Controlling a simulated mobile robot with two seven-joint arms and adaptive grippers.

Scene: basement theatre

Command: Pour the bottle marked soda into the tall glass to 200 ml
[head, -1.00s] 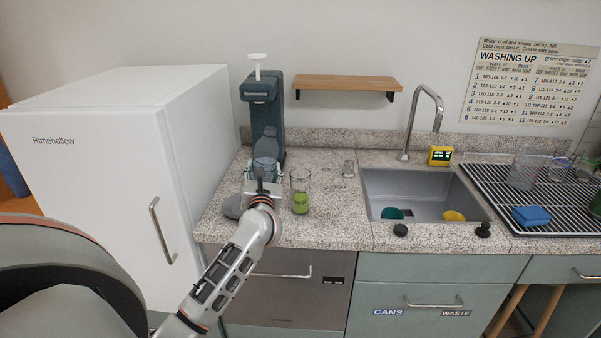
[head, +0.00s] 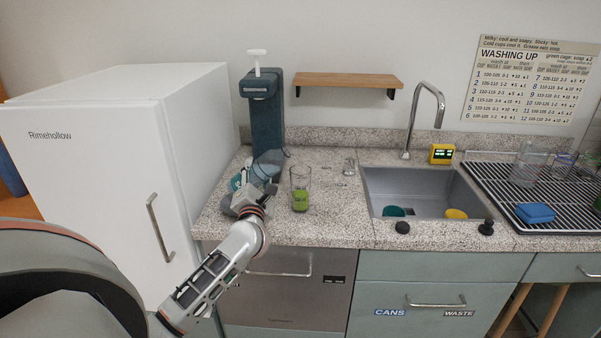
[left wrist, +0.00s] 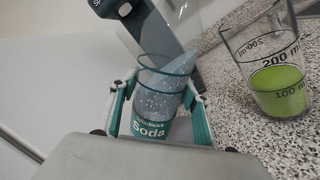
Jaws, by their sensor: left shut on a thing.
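The bottle marked Soda (left wrist: 150,125) is clear with a teal label and is held between the teal pads of my left gripper (left wrist: 160,112). In the head view the bottle (head: 268,165) leans right toward the tall glass (head: 301,178), its top near but apart from the glass. My left gripper (head: 252,190) is shut on it, just left of the glass. The tall glass (left wrist: 265,50) stands upright on the counter with green liquid (left wrist: 279,92) near its 100 ml mark, below the 200 ml mark. No stream shows between them. My right gripper is not in view.
A dark dispenser (head: 265,115) stands behind the bottle. A white fridge (head: 90,150) borders the counter on the left. A drying rack (head: 500,205) is far right.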

